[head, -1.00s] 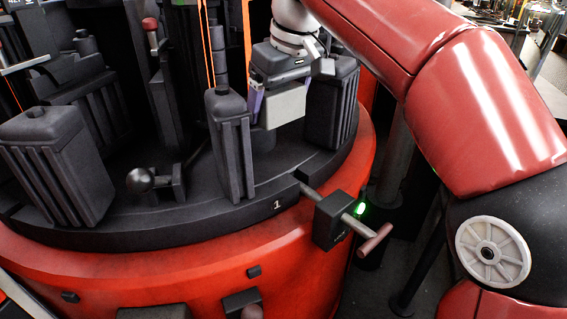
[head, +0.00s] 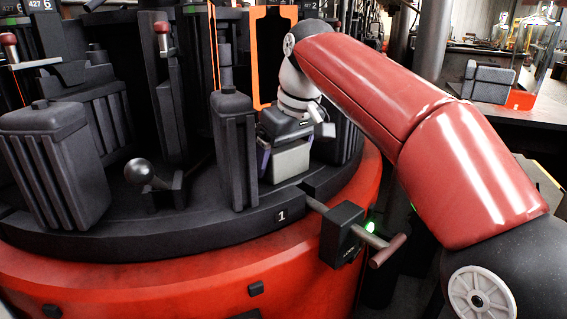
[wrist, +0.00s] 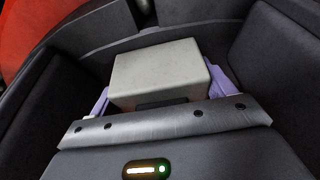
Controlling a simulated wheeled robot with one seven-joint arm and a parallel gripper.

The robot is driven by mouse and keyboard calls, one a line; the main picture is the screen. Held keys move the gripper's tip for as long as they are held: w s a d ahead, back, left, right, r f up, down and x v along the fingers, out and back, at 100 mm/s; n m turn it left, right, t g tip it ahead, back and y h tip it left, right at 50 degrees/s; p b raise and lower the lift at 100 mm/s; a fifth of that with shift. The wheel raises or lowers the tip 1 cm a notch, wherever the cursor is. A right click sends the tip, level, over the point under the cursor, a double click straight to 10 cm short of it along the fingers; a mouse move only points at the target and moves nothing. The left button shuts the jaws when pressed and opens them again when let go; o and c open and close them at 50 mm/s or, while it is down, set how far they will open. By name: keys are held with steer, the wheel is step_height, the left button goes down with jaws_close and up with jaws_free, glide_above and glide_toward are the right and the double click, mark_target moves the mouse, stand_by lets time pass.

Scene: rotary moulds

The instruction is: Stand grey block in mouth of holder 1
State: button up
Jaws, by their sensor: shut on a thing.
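The grey block (head: 290,163) is between the purple fingers of my gripper (head: 287,157), which is shut on it. In the wrist view the block (wrist: 160,72) shows a pale top, with a finger on its left and right. Holder 1, marked by the number plate (head: 282,215), has a dark ribbed half on the left (head: 234,155) and another on the right (head: 345,140), partly behind my arm. The block is low between these halves, close to the dark deck. I cannot tell whether its underside touches.
The dark deck sits on a round red base (head: 180,275). A lock box with a handle (head: 342,235) and a green light juts out at front right. A ball-ended lever (head: 140,172) and another dark ribbed half (head: 50,165) stand to the left.

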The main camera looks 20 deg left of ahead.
steer(key=shift+r, duration=0.1)
steer(key=o, duration=1.5)
steer(key=p+v, duration=0.4)
steer(key=v, duration=0.8)
steer(key=shift+p, duration=0.3)
